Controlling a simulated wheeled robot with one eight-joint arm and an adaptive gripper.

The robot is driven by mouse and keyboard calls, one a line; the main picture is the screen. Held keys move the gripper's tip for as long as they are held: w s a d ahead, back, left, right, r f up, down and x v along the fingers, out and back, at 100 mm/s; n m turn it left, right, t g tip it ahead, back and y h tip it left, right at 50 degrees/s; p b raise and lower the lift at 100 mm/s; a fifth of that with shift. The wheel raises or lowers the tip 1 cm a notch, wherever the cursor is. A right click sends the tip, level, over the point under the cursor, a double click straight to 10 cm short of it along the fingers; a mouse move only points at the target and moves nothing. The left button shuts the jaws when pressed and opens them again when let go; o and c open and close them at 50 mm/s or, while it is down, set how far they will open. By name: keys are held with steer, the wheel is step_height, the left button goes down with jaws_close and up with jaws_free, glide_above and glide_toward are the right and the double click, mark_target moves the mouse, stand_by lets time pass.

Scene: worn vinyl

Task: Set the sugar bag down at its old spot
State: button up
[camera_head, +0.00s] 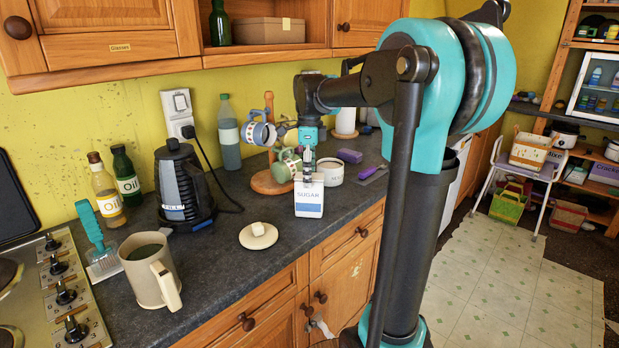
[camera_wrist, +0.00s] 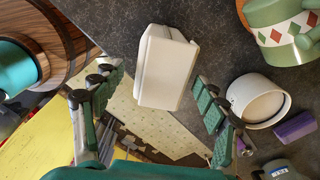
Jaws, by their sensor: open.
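The sugar bag (camera_head: 309,200) is a white box-like pack with a blue label reading SUGAR. It stands upright on the dark worktop near its front edge, in front of the mug tree. In the wrist view the bag (camera_wrist: 165,68) shows as a plain white block, ahead of and between the fingers. My gripper (camera_head: 307,171) is at the top of the bag, pointing down from above. In the wrist view my gripper (camera_wrist: 160,100) is open, with gaps between its green pads and the bag. The bag's underside is hidden.
A mug tree (camera_head: 271,183) with mugs stands close behind left, and a white pot (camera_head: 330,172) behind right. A small plate (camera_head: 259,242) with a white lump lies to the left. A kettle (camera_head: 182,185) and a large beige mug (camera_head: 150,272) stand farther left.

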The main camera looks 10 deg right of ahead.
steer(key=shift+r, duration=0.6)
steer(key=shift+r, duration=0.1)
step_height(320, 180, up, 12)
stand_by(0.5)
